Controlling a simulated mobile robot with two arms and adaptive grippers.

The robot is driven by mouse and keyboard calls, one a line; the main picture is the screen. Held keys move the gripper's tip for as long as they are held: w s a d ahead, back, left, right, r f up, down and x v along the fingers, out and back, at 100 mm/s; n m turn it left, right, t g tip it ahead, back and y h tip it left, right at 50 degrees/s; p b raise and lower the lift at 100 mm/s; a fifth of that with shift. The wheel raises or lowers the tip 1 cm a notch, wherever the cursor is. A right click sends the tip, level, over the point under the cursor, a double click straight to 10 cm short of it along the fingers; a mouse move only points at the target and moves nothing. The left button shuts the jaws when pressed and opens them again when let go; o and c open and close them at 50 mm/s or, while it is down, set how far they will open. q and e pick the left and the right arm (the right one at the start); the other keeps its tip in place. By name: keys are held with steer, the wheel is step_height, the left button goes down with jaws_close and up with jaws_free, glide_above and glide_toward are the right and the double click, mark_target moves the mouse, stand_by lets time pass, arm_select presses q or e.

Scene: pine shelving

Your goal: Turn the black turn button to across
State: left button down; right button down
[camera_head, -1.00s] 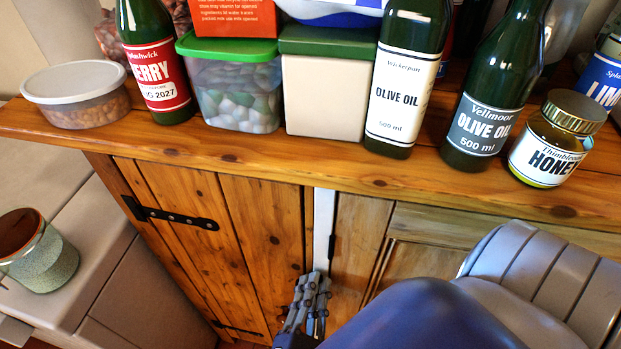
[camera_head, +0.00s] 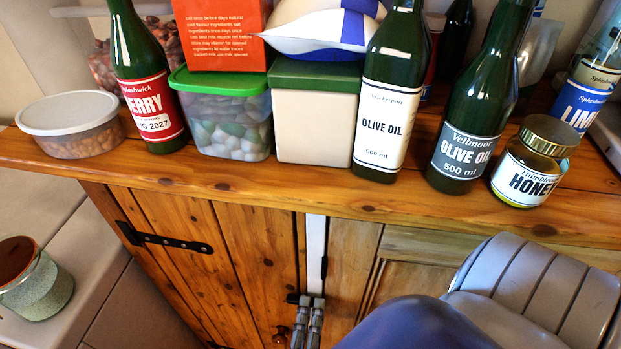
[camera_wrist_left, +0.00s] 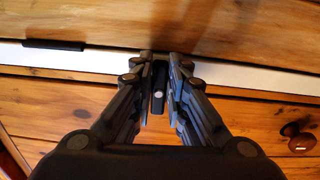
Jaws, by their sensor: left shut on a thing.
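The black turn button (camera_wrist_left: 159,76) has a pale round screw and sits at the white strip (camera_wrist_left: 225,67) beside the plank door. In the left wrist view its long side runs crosswise to the strip, its lower end over the door wood. My left gripper (camera_wrist_left: 160,62) is shut on it, one finger on each side. In the head view the gripper (camera_head: 308,308) is at the strip, and a small dark end of the button (camera_head: 292,298) shows at its left; the rest is hidden. I cannot make out my right gripper.
A wooden knob (camera_head: 281,335) is just left of the gripper; it also shows in the wrist view (camera_wrist_left: 303,127). A black hinge (camera_head: 165,239) crosses the door. Bottles, tubs and a honey jar (camera_head: 533,160) stand on the shelf (camera_head: 225,186) above. A pot (camera_head: 36,280) stands at left.

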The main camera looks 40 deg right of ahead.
arm_select(q)
steer(key=shift+f+m, duration=0.15)
steer(key=shift+m, duration=0.25)
steer(key=c, duration=1.6)
jaws_free()
steer(key=v, duration=1.2)
steer(key=shift+s, duration=0.1)
